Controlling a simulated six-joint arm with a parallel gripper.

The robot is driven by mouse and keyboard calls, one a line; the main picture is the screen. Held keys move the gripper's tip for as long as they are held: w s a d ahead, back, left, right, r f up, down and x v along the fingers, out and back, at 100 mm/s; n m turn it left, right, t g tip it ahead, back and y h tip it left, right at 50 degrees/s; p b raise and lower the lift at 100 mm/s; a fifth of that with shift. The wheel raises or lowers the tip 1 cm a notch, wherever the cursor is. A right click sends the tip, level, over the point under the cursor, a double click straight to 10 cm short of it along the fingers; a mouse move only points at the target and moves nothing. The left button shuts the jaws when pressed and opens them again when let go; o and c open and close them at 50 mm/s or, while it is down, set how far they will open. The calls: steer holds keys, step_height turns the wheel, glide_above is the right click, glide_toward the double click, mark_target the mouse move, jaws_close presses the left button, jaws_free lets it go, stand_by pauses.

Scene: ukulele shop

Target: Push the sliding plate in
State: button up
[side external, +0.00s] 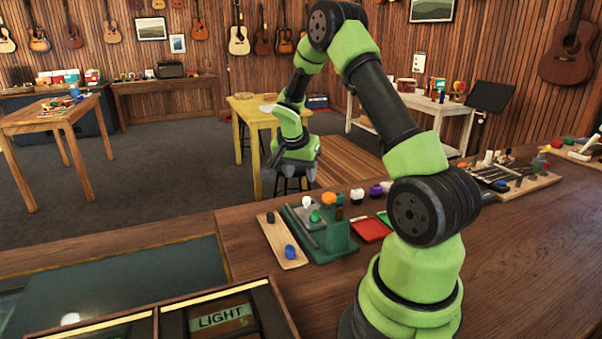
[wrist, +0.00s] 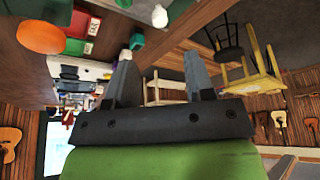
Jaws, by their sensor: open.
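A dark green fixture (side external: 338,238) stands on the wooden counter, with a light grey plate (side external: 308,213) on its top that looks like the sliding plate. A green knob (side external: 315,216) and an orange knob (side external: 329,199) show at it. How far the plate sits in or out is too small to tell. My gripper (side external: 291,174) hangs in the air above and behind the fixture, apart from it. In the wrist view my gripper (wrist: 159,60) shows two grey fingers spread apart with nothing between them. The plate cannot be made out there.
A wooden tray with a blue cap (side external: 290,251) lies left of the fixture, and a red tray (side external: 370,229) lies to its right. Small bottles (side external: 357,195) stand behind. A tool board (side external: 510,181) lies farther right. A display case with a LIGHT sign (side external: 220,317) is in front.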

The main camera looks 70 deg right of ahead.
mark_target(307, 198)
steer(key=d+f+m+y, duration=0.1)
steer(key=f+m, duration=0.1)
steer(key=f, duration=0.1)
steer(key=d+f+m+y, duration=0.1)
steer(key=f+m, duration=0.1)
steer(key=f, duration=0.1)
steer(key=d+f+m+y, duration=0.2)
steer(key=f+m, duration=0.1)
steer(key=shift+f, duration=0.15)
stand_by(0.4)
steer(key=shift+c, duration=0.3)
